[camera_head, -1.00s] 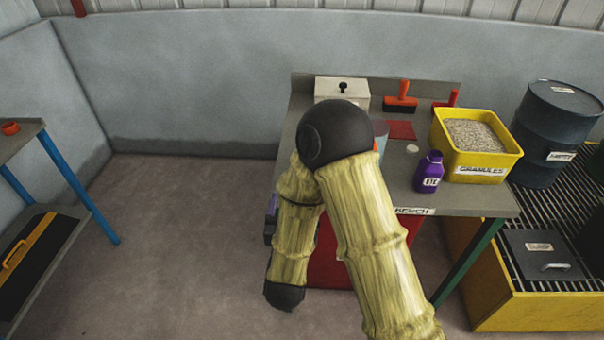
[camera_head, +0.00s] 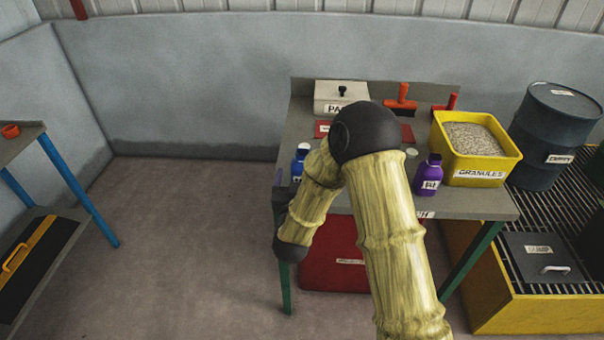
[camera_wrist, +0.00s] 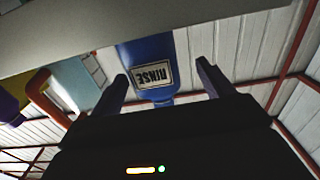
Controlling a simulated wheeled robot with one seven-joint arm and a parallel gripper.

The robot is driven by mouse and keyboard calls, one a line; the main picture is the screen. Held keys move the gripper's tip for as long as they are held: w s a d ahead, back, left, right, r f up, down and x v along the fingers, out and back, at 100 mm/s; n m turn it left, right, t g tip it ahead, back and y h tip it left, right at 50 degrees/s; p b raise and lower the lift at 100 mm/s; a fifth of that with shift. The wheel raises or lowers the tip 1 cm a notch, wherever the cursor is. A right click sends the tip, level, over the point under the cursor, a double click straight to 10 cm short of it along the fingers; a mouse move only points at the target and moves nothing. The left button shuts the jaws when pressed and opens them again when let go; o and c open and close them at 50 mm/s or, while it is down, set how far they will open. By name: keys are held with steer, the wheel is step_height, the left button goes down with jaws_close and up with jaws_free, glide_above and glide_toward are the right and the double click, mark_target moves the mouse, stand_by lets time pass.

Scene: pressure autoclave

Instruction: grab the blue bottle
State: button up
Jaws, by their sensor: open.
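The blue bottle (camera_head: 299,165) stands upright near the left front of the grey bench (camera_head: 460,203), with its lower part close to my arm. In the wrist view the blue bottle (camera_wrist: 149,55) appears upside down, with a label reading RINSE. My gripper (camera_wrist: 161,70) is open, with one dark finger on each side of the bottle in that view. Gaps show between the bottle and both fingers, so it is not gripped. I cannot tell how deep the bottle sits between them. In the head view my arm hides most of the gripper.
A purple bottle (camera_head: 427,177) and a yellow granules bin (camera_head: 480,172) stand on the bench's right side. A pale box (camera_head: 338,96) and red-handled tools (camera_head: 401,100) are at the back. A dark drum (camera_head: 555,135) stands right of the bench. Floor at left is open.

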steer(key=w, duration=0.3)
steer(key=w+d, duration=0.1)
steer(key=w, duration=0.1)
steer(key=shift+w+f, duration=0.1)
steer(key=shift+f, duration=0.15)
steer(key=shift+a, duration=0.1)
steer(key=c, duration=1.3)
